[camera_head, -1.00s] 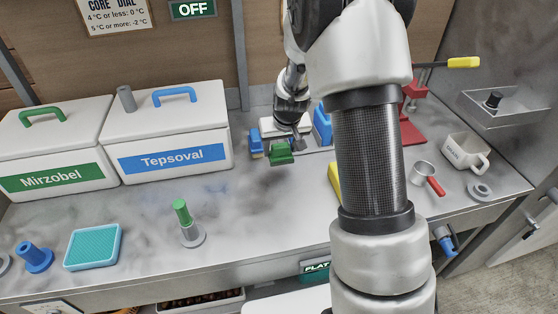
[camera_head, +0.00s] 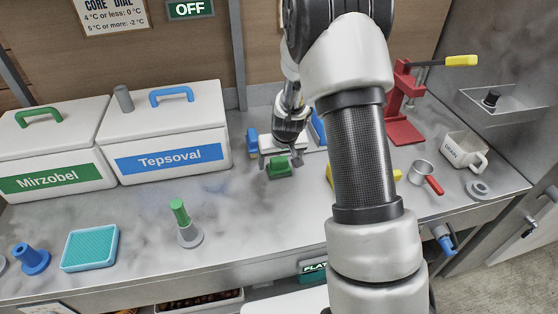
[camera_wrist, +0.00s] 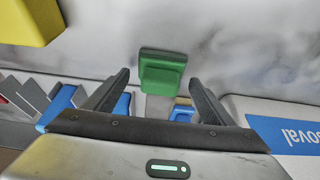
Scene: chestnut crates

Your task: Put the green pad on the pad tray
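The green pad (camera_head: 280,168) is a small green block at the back middle of the counter, right of the Tepsoval box. My gripper (camera_head: 281,158) is right at it, pointing down. In the wrist view, the green pad (camera_wrist: 162,72) shows between and beyond the two fingertips (camera_wrist: 160,78). The fingers stand apart, with a gap on each side of the pad, so the gripper looks open. A blue block (camera_head: 252,142) stands just behind and left of the pad.
The boxes Mirzobel (camera_head: 50,150) and Tepsoval (camera_head: 170,130) stand at the left. A teal ribbed tray (camera_head: 90,248) and a green-topped peg (camera_head: 184,222) are in front. A red press (camera_head: 402,115), mug (camera_head: 463,150) and red-handled cup (camera_head: 424,174) stand right. The front middle counter is clear.

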